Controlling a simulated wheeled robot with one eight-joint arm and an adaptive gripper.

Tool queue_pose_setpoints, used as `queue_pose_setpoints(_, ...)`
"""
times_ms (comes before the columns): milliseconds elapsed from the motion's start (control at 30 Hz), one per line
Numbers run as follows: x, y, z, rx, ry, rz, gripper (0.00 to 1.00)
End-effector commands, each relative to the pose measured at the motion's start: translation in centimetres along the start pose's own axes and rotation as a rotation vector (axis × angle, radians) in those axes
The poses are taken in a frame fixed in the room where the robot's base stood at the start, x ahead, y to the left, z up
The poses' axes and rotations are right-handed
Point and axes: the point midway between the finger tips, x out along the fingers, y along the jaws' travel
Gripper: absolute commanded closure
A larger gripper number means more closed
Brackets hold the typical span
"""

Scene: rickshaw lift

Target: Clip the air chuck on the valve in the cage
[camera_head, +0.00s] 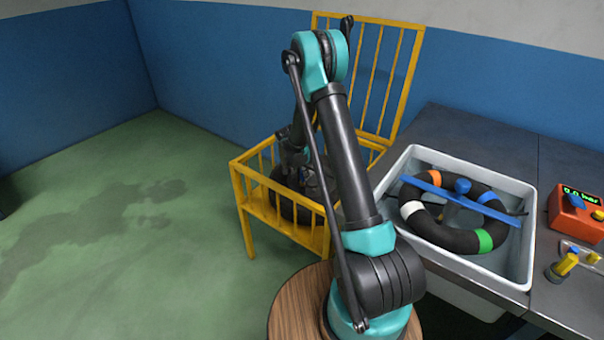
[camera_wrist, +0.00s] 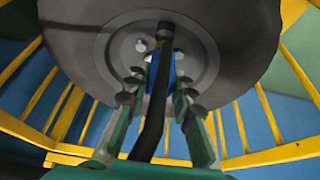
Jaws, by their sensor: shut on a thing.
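The yellow cage (camera_head: 257,208) stands on the floor left of the bench, and its barred lid is raised at the back. A dark wheel (camera_head: 284,207) is inside it, partly hidden by my arm. In the wrist view the wheel's grey face (camera_wrist: 85,50) fills the top. My gripper (camera_wrist: 158,88) is shut on a blue piece with a black hose, which looks like the air chuck (camera_wrist: 152,70). The chuck is in front of the wheel's hub. A small pale round spot (camera_wrist: 141,45) shows beside it. I cannot make out the valve or whether the chuck touches it.
A white basin (camera_head: 400,160) on the grey bench (camera_head: 480,135) holds a black ring (camera_head: 455,238) with coloured bands, under a blue bar (camera_head: 490,213). A red gauge box (camera_head: 575,213) reads near zero bar. Yellow-topped fittings (camera_head: 563,265) lie nearby. Yellow bars (camera_wrist: 245,158) surround my gripper.

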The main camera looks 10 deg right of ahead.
Motion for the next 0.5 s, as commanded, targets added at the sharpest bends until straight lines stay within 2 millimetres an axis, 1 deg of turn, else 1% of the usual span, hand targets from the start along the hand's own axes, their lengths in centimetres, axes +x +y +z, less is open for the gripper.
queue_pose_setpoints(500,0.61,0.01,0.26,0.000,0.000,0.000,1.00)
